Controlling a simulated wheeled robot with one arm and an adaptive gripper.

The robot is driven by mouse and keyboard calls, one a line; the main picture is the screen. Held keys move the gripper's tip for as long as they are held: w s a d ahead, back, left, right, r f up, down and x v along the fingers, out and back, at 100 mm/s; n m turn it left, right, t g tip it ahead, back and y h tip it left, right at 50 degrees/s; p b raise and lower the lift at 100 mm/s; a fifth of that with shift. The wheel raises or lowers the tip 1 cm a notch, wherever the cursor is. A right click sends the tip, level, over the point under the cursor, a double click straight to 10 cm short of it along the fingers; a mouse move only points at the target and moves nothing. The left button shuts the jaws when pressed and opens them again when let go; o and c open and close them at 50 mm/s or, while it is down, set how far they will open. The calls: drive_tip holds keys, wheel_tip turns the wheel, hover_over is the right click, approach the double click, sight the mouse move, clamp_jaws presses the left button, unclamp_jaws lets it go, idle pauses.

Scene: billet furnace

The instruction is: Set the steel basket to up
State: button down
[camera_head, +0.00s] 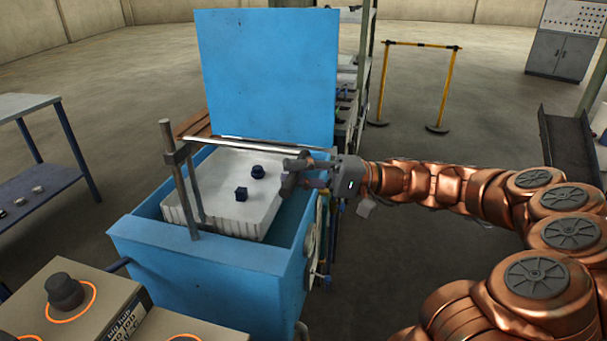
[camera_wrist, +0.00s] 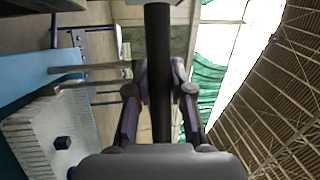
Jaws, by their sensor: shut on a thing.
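The steel basket (camera_head: 212,205) is a pale, ribbed tray with a flat top, inside the open blue tank (camera_head: 190,258). Its top shows near the tank's rim; its bottom is hidden. A dark cube (camera_head: 241,193) and a dark round part (camera_head: 258,171) lie on it. My gripper (camera_head: 288,172) is at the basket's right side. In the wrist view my gripper (camera_wrist: 160,88) is shut on a dark bar (camera_wrist: 158,50). The basket (camera_wrist: 35,130) shows there at lower left.
The tank's blue lid (camera_head: 268,75) stands raised behind it. Boxes (camera_head: 85,305) with dark knobs stand at front left. A blue-legged table (camera_head: 35,105) is at the left. A yellow barrier (camera_head: 420,46) stands behind my arm, with open floor around it.

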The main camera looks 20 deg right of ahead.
drive_tip(key=shift+r, duration=0.4)
drive_tip(key=c, duration=1)
unclamp_jaws()
drive_tip(key=shift+f, duration=0.15)
drive_tip(key=shift+d+f, duration=0.1)
drive_tip(key=shift+d, duration=0.2)
drive_tip(key=v, duration=1.1)
drive_tip(key=shift+s+d+f, duration=0.1)
drive_tip(key=shift+s+d, duration=0.05)
